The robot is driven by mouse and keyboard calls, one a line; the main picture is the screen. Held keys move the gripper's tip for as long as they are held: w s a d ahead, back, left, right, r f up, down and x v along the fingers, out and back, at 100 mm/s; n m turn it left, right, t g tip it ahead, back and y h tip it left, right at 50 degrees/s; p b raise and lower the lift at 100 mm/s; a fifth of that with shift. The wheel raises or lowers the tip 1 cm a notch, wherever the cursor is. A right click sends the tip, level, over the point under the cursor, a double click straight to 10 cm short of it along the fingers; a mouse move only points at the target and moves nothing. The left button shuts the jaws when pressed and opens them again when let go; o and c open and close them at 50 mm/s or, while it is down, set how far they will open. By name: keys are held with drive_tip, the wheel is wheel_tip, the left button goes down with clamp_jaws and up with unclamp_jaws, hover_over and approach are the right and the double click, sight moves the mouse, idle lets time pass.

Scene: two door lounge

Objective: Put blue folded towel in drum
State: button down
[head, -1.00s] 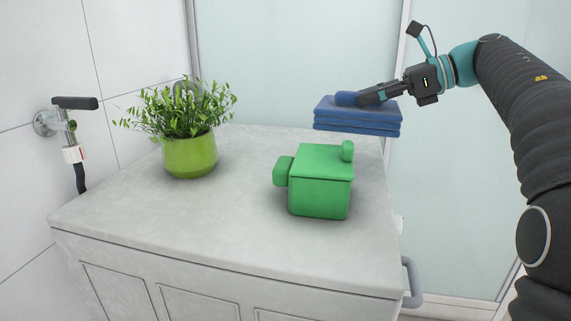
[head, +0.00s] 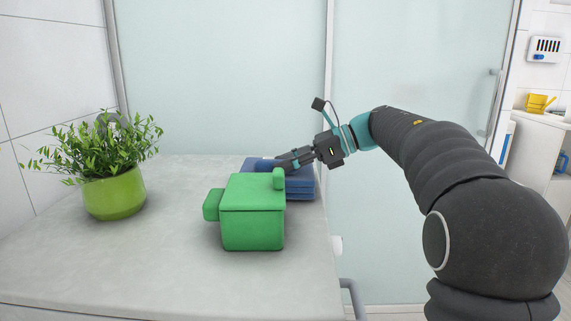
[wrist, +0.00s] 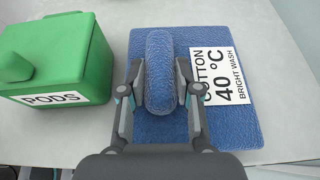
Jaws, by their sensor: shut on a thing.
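The blue folded towel (head: 302,187) is a flat stack with a thick roll on top, partly hidden behind a green box in the head view. In the wrist view the towel (wrist: 240,135) carries a white label reading "COTTON 40 °C BRIGHT WASH". My gripper (head: 281,163) is shut on the roll, with one finger on each side of it in the wrist view (wrist: 161,88). The towel is over the counter's right end; I cannot tell whether it touches the top. No drum shows in these views.
The green lidded box (head: 252,218), labelled "PODS", stands close to the towel's left. A potted plant (head: 114,193) stands on the counter (head: 150,270) at left. A glass panel (head: 225,80) is behind. At far right, a yellow container (head: 537,102) stands on another surface.

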drive_tip(key=shift+f, duration=0.15)
drive_tip(key=shift+f, duration=0.15)
drive_tip(key=c, duration=0.8)
unclamp_jaws()
drive_tip(key=shift+d+r, duration=0.15)
drive_tip(key=shift+r, duration=0.1)
drive_tip(key=v, duration=1.1)
drive_tip(key=shift+d, duration=0.3)
drive_tip(key=shift+s+r, duration=0.1)
